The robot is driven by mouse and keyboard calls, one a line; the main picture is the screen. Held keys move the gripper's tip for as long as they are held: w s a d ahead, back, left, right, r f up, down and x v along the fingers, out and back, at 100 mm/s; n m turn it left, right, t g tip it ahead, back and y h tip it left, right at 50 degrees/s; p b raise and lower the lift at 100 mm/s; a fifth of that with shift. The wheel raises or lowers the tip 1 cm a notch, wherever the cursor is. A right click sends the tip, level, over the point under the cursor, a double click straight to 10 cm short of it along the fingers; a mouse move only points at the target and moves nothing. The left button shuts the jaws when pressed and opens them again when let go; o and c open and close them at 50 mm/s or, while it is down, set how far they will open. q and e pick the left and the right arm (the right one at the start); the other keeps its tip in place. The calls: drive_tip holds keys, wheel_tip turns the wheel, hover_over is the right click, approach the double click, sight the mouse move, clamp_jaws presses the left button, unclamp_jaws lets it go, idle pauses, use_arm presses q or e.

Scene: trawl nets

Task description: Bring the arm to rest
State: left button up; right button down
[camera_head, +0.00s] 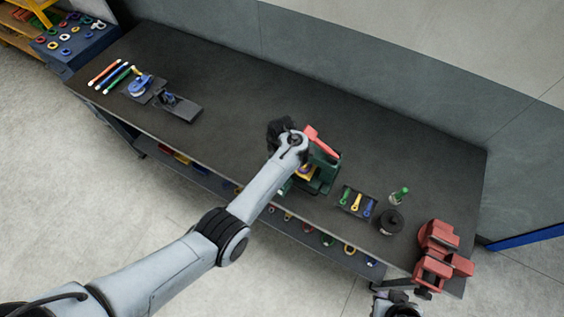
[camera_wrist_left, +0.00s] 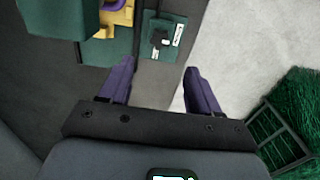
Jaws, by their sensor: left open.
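My left arm reaches in from the lower left of the head view to the middle of the bench (camera_head: 230,85). My left gripper (camera_head: 279,131) is a dark shape there, beside a green machine (camera_head: 322,172) with a red handle (camera_head: 322,142); its fingers are hard to make out. In the left wrist view the gripper (camera_wrist_left: 160,92) shows two purple fingers spread apart with nothing between them. Behind them are a green base edge (camera_wrist_left: 155,65), the bench edge and pale floor. A yellow and purple part (camera_wrist_left: 116,14) of the machine shows at the top left.
A tray of coloured tools (camera_head: 356,203), a black round pot (camera_head: 391,221), a green bottle (camera_head: 400,195) and a red vise (camera_head: 437,255) stand to the right. Blue tools (camera_head: 140,86) lie left. Green netting (camera_wrist_left: 298,100) shows beside the gripper. The bench's back middle is clear.

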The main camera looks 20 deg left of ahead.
use_arm(q)
drive_tip(key=s+a+f+m+g+p, duration=0.1)
drive_tip(key=s+a+f, duration=0.3)
drive_tip(key=s, duration=0.6)
drive_tip(key=s+a+f+g+p, duration=0.1)
drive_tip(key=s+a+f, duration=0.1)
drive_tip(key=s+f, duration=0.55)
drive_tip(key=s+a+f+m+g, duration=0.15)
drive_tip(key=s+f, duration=0.25)
drive_tip(key=s, duration=0.7)
drive_tip(key=s+a+r+m+t+p, duration=0.1)
drive_tip(key=s+a+r+m+t, duration=0.15)
drive_tip(key=s+r+m, duration=0.55)
drive_tip(key=w+d+r+m+t, duration=0.2)
drive_tip(key=r+m, duration=0.2)
drive_tip(key=r, duration=0.6)
drive_tip(key=w+d+r+m+t, duration=0.2)
drive_tip(key=w+d+r+m, duration=0.1)
drive_tip(key=r, duration=0.7)
drive_tip(key=shift+w+d+m+t, duration=0.15)
drive_tip(key=shift+w+m+t, duration=0.1)
drive_tip(key=shift+m+t, duration=0.1)
